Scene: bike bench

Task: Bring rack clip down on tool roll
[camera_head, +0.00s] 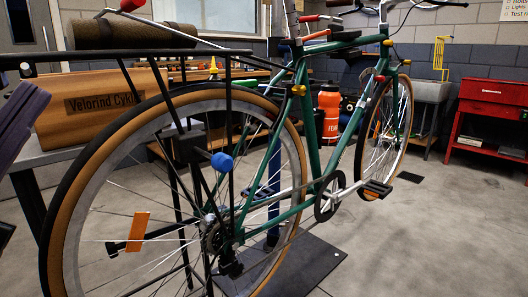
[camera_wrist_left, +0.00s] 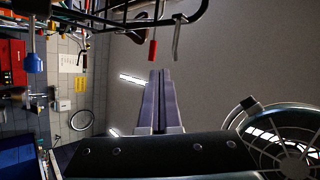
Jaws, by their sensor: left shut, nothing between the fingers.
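The tool roll (camera_head: 130,36) is a dark brown cylinder lying along the top of the bike's black rear rack (camera_head: 60,55). The rack clip (camera_head: 165,30) is a silver rod with a red tip (camera_head: 130,5). It slants up from the rack's front end, with its red tip raised over the roll. In the left wrist view a red tip (camera_wrist_left: 152,50) and a silver bar beside it hang just beyond my fingers. My left gripper (camera_head: 28,95), with purple fingers, is at the left edge, below the rack's rear end. The wrist view shows its fingers (camera_wrist_left: 158,76) together and empty. My right gripper is out of view.
The green bike's rear wheel (camera_head: 70,200) fills the left foreground. A wooden box (camera_head: 110,105) stands on a bench behind it. An orange bottle (camera_head: 328,112) is behind the frame. A red cabinet (camera_head: 490,105) stands at the right. The floor at right front is clear.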

